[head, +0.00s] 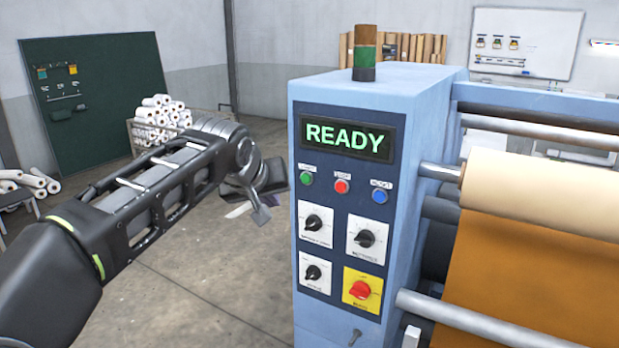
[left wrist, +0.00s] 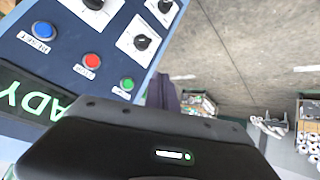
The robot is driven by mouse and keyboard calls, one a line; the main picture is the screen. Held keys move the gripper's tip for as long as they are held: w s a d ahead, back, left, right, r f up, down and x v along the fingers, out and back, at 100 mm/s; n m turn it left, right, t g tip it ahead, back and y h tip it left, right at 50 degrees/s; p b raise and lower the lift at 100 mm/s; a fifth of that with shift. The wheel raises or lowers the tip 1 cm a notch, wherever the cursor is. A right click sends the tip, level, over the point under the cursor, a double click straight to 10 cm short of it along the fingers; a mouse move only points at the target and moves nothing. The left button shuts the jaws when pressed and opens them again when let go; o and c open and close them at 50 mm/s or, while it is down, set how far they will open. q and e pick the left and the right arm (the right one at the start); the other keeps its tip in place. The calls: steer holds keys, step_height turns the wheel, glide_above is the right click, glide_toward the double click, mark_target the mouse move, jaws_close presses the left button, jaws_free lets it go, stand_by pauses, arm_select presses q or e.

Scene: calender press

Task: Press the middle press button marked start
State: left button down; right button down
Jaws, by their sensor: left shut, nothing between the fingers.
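The press control panel (head: 347,215) carries a row of three round buttons under a lit READY display (head: 346,138). The green button (head: 306,178) is at the left, the red button (head: 342,186) in the middle and the blue button (head: 379,196) at the right. Their small labels are blurred in the head view; the blue one reads RESET. In the left wrist view the green (left wrist: 127,84), red (left wrist: 92,61) and blue (left wrist: 43,30) buttons show uncovered. My left gripper (head: 262,212) is shut and empty, left of the panel and apart from the buttons.
Below the buttons are black rotary knobs (head: 314,223) and a red knob on a yellow plate (head: 361,290). Rollers with an orange sheet (head: 530,280) are at the right. A crate of white rolls (head: 158,122) stands behind my left arm.

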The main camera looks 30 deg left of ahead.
mark_target(306, 179)
arm_select(q)
steer(key=shift+w+a+f, duration=0.15)
steer(key=shift+w, duration=0.2)
steer(key=shift+w+a+p, duration=0.1)
steer(key=shift+w+p, duration=2.1)
steer(key=shift+w, duration=2.05)
steer(key=shift+w, duration=0.15)
steer(key=shift+w, duration=0.3)
